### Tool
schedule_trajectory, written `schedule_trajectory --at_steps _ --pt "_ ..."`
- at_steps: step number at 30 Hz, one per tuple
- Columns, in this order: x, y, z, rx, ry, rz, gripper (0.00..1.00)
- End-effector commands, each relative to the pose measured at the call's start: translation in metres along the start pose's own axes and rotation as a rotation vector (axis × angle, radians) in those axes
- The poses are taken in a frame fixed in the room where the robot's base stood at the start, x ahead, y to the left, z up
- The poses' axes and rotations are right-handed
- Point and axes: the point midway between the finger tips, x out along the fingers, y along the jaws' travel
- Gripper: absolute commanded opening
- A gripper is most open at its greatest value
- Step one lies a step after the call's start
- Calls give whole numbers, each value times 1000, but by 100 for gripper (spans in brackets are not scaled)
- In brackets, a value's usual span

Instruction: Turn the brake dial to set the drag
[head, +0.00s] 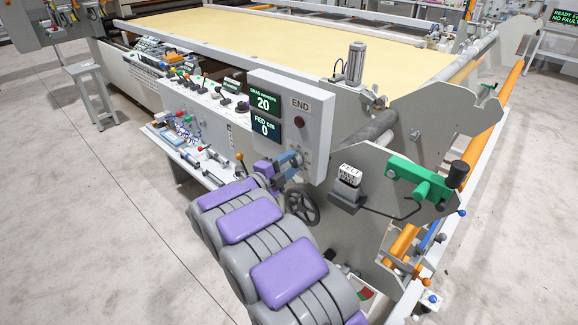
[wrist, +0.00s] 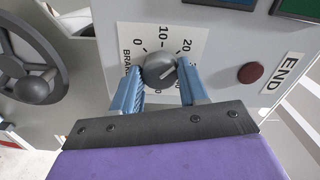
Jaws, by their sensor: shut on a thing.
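The brake dial (wrist: 160,72) is a dark grey knob on a white scale plate marked 0, 10 and 20 in the wrist view; the lower part of the scale is partly hidden by my fingers. My gripper (wrist: 166,82) has its two blue fingers on either side of the dial, shut on it. In the head view my gripper (head: 289,160) reaches the grey control box (head: 318,120), and the dial is hard to make out there. The display (head: 264,102) on the box reads 20 for drag and the one below (head: 267,127) reads FED CM 0.
A red-brown END button (wrist: 251,73) sits right of the dial in the wrist view. A grey handwheel (head: 302,206) is below the box. Levers and switches (head: 215,90) line the panel at left.

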Motion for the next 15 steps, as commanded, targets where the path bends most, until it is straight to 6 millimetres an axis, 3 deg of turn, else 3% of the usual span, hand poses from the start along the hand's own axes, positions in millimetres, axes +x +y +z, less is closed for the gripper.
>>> schedule_trajectory --at_steps 7,8,15 --pt "-1 5 1 -7 -3 9 13" --pt "-1 5 1 -7 -2 9 45" --pt "-1 3 -1 -4 -1 5 68"
